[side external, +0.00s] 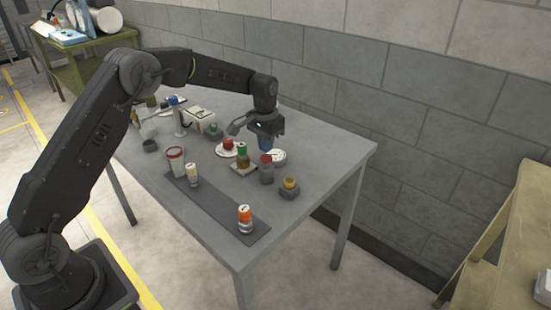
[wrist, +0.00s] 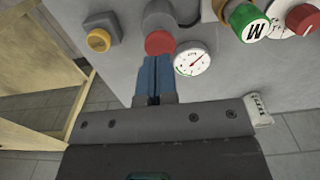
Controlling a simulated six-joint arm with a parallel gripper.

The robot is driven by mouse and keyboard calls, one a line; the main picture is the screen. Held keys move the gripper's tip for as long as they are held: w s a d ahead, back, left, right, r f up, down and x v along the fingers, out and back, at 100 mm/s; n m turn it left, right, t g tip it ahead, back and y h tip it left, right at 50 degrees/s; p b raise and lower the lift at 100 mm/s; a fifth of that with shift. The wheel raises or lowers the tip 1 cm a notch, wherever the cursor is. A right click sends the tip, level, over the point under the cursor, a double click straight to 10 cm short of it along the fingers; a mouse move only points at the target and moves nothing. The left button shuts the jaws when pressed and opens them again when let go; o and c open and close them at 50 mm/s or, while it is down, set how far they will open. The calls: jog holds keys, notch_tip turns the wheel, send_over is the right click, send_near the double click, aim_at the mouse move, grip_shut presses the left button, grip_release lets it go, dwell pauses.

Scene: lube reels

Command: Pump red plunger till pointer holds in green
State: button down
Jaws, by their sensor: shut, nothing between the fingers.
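The red plunger (side external: 266,158) tops a grey cylinder near the table's far right edge. It also shows in the wrist view (wrist: 160,43), just beyond my fingertips. My gripper (side external: 265,146) points down beside the plunger; its blue fingers are shut together and empty in the wrist view (wrist: 154,60). I cannot tell whether the fingertips touch the plunger. The round white gauge (wrist: 192,59) sits right of the plunger in the wrist view. It also shows in the side view (side external: 279,157).
A yellow button on a grey base (side external: 290,184) stands beside the plunger. A green-capped part (side external: 242,150) and a red knob on a white disc (side external: 228,145) stand to the left. An orange-topped bottle (side external: 245,214) stands on a dark mat (side external: 215,207). A block wall (side external: 400,110) runs behind.

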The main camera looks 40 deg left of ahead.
aim_at(266, 157)
dwell(0.3)
jog(key=shift+f, duration=2.3)
jog(key=shift+r, duration=3.85)
